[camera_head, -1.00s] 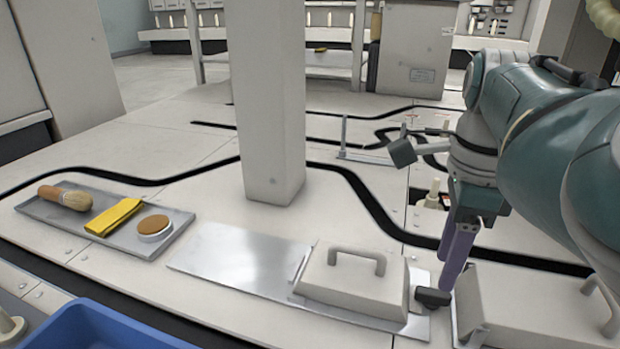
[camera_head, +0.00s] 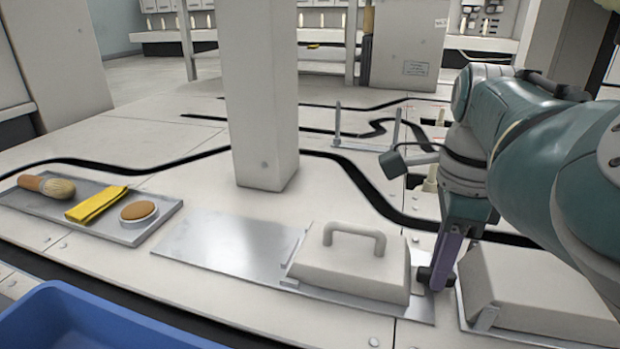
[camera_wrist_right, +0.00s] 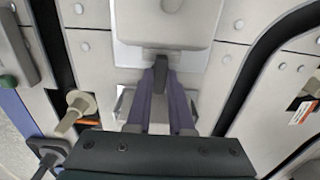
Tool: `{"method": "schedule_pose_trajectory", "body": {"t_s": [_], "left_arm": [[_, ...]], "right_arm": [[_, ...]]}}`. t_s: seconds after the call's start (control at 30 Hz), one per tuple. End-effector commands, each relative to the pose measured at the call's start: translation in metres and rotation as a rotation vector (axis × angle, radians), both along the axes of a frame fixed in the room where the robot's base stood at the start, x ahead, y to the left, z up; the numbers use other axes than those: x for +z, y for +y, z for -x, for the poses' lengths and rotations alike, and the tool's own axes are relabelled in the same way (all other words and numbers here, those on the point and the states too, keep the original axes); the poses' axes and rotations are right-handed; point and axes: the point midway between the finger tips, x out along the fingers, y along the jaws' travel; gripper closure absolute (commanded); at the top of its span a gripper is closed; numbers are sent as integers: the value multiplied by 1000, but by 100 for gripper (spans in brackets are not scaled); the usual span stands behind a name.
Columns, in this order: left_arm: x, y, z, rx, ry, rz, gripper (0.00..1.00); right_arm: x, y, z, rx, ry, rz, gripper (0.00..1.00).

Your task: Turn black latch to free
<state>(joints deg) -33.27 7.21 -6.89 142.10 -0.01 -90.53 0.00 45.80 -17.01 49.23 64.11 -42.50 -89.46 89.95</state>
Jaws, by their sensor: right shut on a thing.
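The black latch (camera_head: 424,274) sits at the right end of a grey cover with a loop handle (camera_head: 350,272). My right gripper (camera_head: 436,284) points down there and its purple fingers are shut on the latch. In the right wrist view the latch (camera_wrist_right: 159,72) is a dark piece between the fingertips (camera_wrist_right: 160,82), at the edge of the pale cover (camera_wrist_right: 160,30). The fingers hide part of the latch, and its exact angle is hard to tell. My left gripper is not in view.
The cover rests on a metal plate (camera_head: 215,248). A second grey cover (camera_head: 540,290) stands close on the right. A pale post (camera_head: 262,120) rises behind. A grey tray (camera_head: 135,232) with brush, yellow cloth and round pad lies left. A blue bin (camera_head: 80,320) is at front left.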

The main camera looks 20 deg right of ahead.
Motion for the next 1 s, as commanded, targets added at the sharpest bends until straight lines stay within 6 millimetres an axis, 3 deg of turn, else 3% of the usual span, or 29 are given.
{"method": "schedule_pose_trajectory", "body": {"t_s": [0.57, 1.0], "left_arm": [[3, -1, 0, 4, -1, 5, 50], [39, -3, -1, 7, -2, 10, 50]], "right_arm": [[1, 0, 0, 11, 1, 0, 100], [5, -1, 1, 244, 5, 2, 100]]}}
